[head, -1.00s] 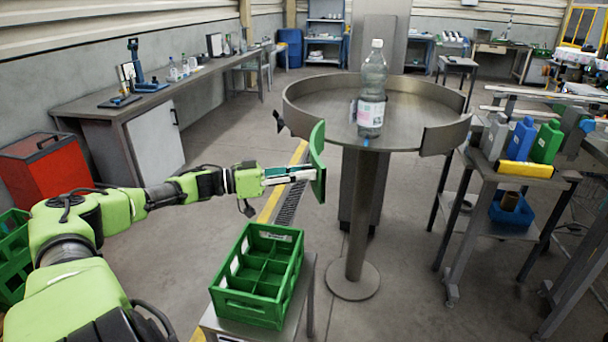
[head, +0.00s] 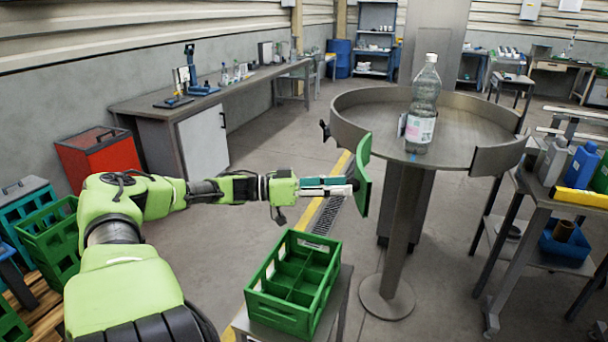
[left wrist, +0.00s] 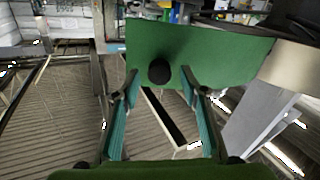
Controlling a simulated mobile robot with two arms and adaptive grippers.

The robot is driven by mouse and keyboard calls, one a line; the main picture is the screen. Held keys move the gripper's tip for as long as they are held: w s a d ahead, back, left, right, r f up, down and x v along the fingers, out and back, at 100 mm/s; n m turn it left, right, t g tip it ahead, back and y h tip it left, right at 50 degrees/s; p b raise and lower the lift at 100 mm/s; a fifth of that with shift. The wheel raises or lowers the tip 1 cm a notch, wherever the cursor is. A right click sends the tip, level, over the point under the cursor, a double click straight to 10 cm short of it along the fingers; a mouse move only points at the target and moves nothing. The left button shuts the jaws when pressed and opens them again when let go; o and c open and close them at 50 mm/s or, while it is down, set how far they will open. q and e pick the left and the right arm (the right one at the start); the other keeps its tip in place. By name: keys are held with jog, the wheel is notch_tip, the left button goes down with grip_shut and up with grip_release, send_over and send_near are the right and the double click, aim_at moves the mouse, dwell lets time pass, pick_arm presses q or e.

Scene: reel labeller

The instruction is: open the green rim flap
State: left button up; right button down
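The green rim flap (head: 364,172) stands swung outward at the left side of the gap in the round table's metal rim (head: 375,104). My left gripper (head: 352,187) is at the flap's near face, level with it. In the left wrist view the flap (left wrist: 215,52) fills the upper middle, with a round black knob (left wrist: 159,71) on it. The teal fingers of my left gripper (left wrist: 159,82) are spread on either side of the knob, with visible space around it. Whether the fingertips touch the flap is unclear. My right gripper is out of view.
A clear bottle (head: 424,105) stands upright on the round table near the gap. A green divided crate (head: 293,318) sits on a low stand below my left arm. A side table (head: 545,205) with coloured containers is at the right.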

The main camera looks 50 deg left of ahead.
pick_arm(q)
jog(key=v, duration=0.9)
jog(key=shift+s+a, duration=0.1)
dwell(0.6)
